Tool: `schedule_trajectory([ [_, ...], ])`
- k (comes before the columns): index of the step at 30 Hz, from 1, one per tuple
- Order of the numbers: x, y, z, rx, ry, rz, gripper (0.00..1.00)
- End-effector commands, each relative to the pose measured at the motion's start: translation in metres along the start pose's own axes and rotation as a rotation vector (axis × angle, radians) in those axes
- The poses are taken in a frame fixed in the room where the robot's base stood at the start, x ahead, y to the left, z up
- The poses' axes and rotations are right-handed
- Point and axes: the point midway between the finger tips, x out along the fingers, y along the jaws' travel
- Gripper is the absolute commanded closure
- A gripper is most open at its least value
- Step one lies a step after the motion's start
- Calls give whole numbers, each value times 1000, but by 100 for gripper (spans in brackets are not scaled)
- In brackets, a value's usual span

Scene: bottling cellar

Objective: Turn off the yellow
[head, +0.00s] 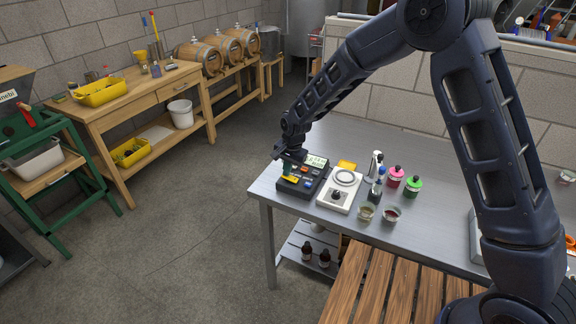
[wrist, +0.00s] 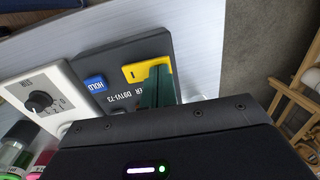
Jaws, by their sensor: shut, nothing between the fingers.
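A dark bench meter (head: 315,173) with a lit display stands at the near left corner of the steel table. A yellow switch or key (head: 291,179) is on its near left part. In the wrist view the yellow key (wrist: 133,72) lies beside a blue HOLD button (wrist: 95,82) on the meter's dark panel (wrist: 118,57). My gripper (head: 287,170) is over the meter, pointing down. Its green fingers (wrist: 158,88) are shut and empty, and they cover part of the yellow key. I cannot tell whether they touch it.
A white stirrer or hotplate (head: 334,196) with a black knob stands just right of the meter. Pink-capped (head: 395,176) and green-capped (head: 413,186) bottles and two small cups (head: 391,215) stand farther right. The table's left edge (head: 262,196) is close to the meter.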

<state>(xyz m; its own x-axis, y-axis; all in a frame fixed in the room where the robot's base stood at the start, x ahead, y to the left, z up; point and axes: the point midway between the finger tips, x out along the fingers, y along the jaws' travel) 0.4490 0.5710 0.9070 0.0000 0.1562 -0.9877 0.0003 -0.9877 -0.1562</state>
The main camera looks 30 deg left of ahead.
Motion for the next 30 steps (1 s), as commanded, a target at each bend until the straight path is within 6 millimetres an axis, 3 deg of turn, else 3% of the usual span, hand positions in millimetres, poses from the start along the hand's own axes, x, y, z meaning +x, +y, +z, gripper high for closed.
schedule_trajectory([
  [30,3,7,0,1,-4,58,100],
])
